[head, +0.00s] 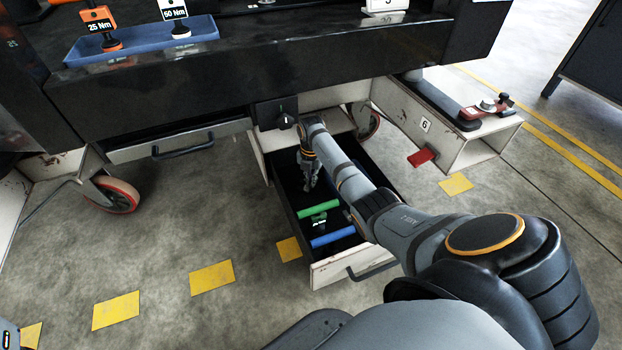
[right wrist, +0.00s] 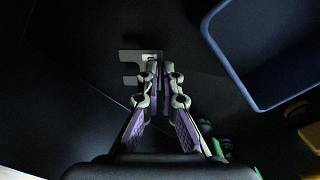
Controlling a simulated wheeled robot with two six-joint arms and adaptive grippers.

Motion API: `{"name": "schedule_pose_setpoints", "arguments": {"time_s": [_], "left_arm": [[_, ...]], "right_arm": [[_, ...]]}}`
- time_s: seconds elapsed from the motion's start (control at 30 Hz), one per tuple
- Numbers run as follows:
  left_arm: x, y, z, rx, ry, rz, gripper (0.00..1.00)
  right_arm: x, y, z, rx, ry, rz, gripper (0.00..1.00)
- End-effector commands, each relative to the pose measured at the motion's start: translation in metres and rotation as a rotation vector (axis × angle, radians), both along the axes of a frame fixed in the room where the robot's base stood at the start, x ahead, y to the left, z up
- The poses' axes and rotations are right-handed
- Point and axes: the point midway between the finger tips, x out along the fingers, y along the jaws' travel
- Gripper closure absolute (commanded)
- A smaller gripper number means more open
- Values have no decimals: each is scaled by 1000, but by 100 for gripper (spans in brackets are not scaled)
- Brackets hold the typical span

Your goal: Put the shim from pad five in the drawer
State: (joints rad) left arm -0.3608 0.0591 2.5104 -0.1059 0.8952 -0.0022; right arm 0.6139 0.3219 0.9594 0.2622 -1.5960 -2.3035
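My right gripper (head: 310,178) reaches down inside the open drawer (head: 345,268) under the trolley. In the right wrist view its fingers (right wrist: 160,68) are drawn together at the tips. A thin light-grey notched plate, which looks like the shim (right wrist: 130,56), is at the fingertips and sticks out to the left. The fingers look shut on it, against the dark drawer floor. I cannot make out the shim in the head view. My left gripper is not in view.
A blue bin wall (right wrist: 222,60) is right of the fingers. A blue tray (head: 140,42) with tagged tools is on top.

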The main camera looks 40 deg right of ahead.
Motion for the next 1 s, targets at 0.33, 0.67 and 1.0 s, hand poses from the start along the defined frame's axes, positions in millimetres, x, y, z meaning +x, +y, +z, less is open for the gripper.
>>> {"name": "schedule_pose_setpoints", "arguments": {"time_s": [0.33,0.67,1.0], "left_arm": [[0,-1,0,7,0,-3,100],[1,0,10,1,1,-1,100],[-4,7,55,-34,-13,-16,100]], "right_arm": [[0,0,0,0,0,0,72],[1,0,26,0,-1,0,72],[0,0,85,0,-1,-1,72]]}}
